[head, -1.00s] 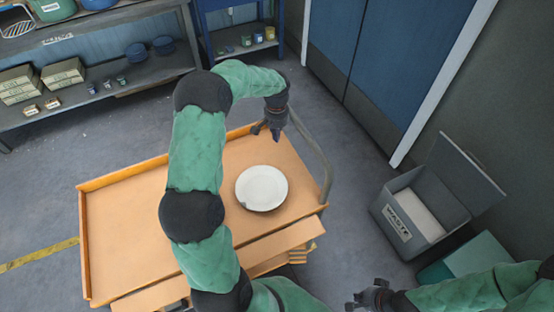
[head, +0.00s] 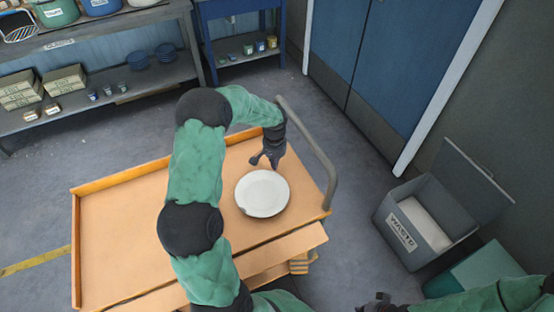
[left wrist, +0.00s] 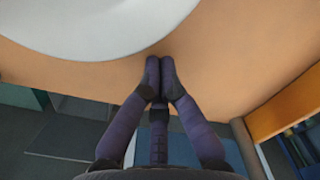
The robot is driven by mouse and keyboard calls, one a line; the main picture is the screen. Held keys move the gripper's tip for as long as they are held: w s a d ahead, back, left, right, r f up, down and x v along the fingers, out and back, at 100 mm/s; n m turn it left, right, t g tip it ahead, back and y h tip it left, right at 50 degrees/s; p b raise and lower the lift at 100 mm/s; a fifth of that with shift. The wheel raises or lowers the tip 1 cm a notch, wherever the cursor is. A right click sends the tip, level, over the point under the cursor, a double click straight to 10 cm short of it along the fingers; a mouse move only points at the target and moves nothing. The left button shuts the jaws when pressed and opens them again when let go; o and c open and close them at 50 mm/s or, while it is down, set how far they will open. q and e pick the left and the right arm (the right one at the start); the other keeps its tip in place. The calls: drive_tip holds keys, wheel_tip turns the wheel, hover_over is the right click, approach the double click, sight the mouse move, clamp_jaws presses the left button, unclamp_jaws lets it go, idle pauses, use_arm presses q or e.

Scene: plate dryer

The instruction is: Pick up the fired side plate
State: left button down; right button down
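The white round side plate (head: 262,193) lies on the orange cart top (head: 125,225), near its right end. A small dark mark shows at its lower left rim. In the left wrist view the plate (left wrist: 90,25) fills the upper left, cut off by the picture edge. In the left wrist view the fingertips (left wrist: 161,66) are just off the rim. My right gripper (head: 376,303) is cut off at the bottom edge; its fingers are unclear.
The cart has a raised rim and a grey handle (head: 318,150) close right of my left gripper. A grey waste bin (head: 410,228) with an open lid stands on the right. Shelves (head: 120,100) with boxes and blue dishes stand behind. The cart top's left half is clear.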

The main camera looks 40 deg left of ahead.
sight(269, 179)
use_arm(q)
drive_tip(key=shift+s+d, duration=0.1)
drive_tip(key=shift+s, duration=0.25)
drive_tip(key=shift+s+d+f, duration=0.1)
drive_tip(key=shift+s, duration=0.15)
drive_tip(key=s, duration=0.1)
drive_tip(key=s+d, duration=0.1)
drive_tip(key=s, duration=0.1)
drive_tip(key=s+p, duration=0.1)
drive_tip(key=shift+s+d+r, duration=0.2)
drive_tip(key=shift+s+r, duration=0.05)
drive_tip(key=shift+r, duration=0.05)
drive_tip(key=shift+s+f, duration=0.1)
drive_tip(key=shift+f, duration=0.15)
